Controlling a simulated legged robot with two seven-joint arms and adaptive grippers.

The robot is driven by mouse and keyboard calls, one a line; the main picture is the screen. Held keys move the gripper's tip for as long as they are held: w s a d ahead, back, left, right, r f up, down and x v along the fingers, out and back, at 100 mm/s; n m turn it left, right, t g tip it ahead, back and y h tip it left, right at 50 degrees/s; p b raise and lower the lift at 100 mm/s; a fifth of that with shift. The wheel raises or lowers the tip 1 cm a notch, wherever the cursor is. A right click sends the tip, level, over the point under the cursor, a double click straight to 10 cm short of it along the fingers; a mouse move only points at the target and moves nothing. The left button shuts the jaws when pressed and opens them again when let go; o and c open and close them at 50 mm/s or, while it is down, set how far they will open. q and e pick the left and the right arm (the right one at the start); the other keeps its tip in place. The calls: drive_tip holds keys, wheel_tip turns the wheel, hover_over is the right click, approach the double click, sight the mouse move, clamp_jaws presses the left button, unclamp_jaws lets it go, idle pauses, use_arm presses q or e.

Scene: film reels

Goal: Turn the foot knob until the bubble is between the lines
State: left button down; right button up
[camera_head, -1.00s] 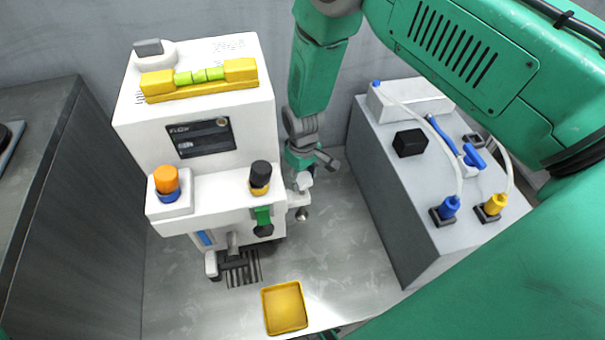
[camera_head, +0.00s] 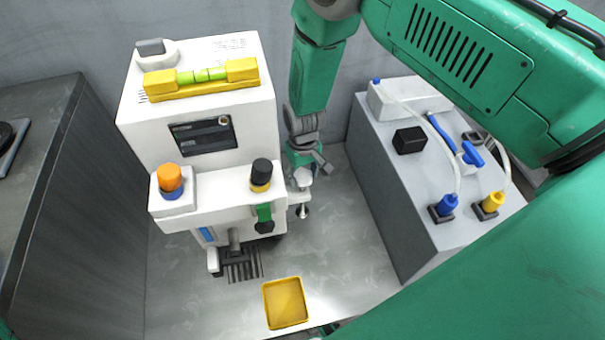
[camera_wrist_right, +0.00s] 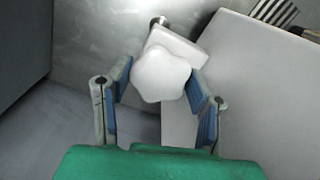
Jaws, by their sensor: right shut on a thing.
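The foot knob (camera_wrist_right: 160,75) is white and lobed, and sits between the fingers of my right gripper (camera_wrist_right: 160,92) in the right wrist view. My right gripper (camera_head: 303,176) is shut on it, beside the right side of the white machine (camera_head: 190,140). In the head view the gripper largely hides the knob; a small metal foot (camera_head: 303,211) shows below. A yellow spirit level (camera_head: 200,85) with a green vial (camera_head: 202,76) lies on top of the machine. Dark lines cross the vial, but the bubble's exact place is too small to tell. My left gripper is out of view.
A grey block (camera_head: 385,190) with blue and yellow fittings stands right of the gripper. A yellow tray (camera_head: 285,303) lies on the metal surface in front. Orange and black knobs stick up from the machine's front. The surface between machine and block is mostly clear.

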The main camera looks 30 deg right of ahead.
sight(303, 173)
drive_tip(key=o, duration=0.8)
drive_tip(key=shift+w+d+r, duration=0.1)
drive_tip(key=shift+w, duration=0.25)
drive_tip(key=o, duration=0.4)
drive_tip(key=shift+c, duration=0.2)
drive_tip(key=shift+s, duration=0.1)
wheel_tip(303, 173, up, 12)
drive_tip(key=shift+f, duration=0.2)
